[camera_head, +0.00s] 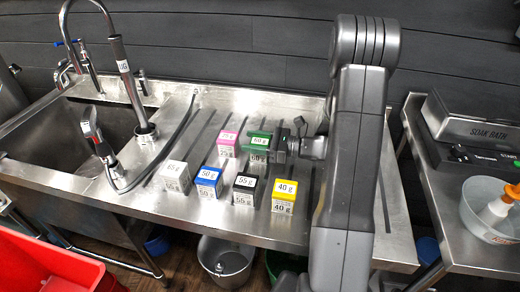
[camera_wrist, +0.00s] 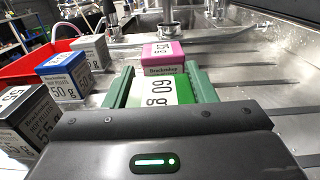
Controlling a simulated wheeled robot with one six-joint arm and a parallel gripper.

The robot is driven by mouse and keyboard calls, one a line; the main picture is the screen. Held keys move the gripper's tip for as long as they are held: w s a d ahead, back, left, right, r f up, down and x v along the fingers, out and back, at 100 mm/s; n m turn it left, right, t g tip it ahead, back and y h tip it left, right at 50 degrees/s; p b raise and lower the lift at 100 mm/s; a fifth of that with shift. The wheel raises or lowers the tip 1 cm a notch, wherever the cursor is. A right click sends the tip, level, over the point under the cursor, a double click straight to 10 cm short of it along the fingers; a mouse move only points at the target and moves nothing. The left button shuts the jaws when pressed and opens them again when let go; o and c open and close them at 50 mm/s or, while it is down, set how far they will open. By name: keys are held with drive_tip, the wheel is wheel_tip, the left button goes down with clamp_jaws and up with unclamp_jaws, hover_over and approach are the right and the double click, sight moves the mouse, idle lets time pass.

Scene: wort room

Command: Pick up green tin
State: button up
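The green tin (camera_head: 260,141) stands at the back of the steel counter, its top marked 60 g. In the wrist view the green tin (camera_wrist: 165,90) sits between the two green fingers of my gripper (camera_wrist: 160,88), one finger along each side. The fingers lie close against its sides, but I cannot tell whether they touch it. In the head view my gripper (camera_head: 277,146) reaches in from the right and covers part of the tin. The tin's base is partly hidden, so I cannot tell whether it rests on the counter.
A pink tin (camera_head: 228,138) stands just left of the green one. White (camera_head: 174,172), blue (camera_head: 208,178), black (camera_head: 244,184) and yellow (camera_head: 284,192) tins form a front row. The sink (camera_head: 75,138), with a tap hose, lies left. A side bench (camera_head: 450,195) stands right.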

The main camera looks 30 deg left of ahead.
drive_tip(key=shift+c, duration=1)
drive_tip(key=shift+r, duration=0.1)
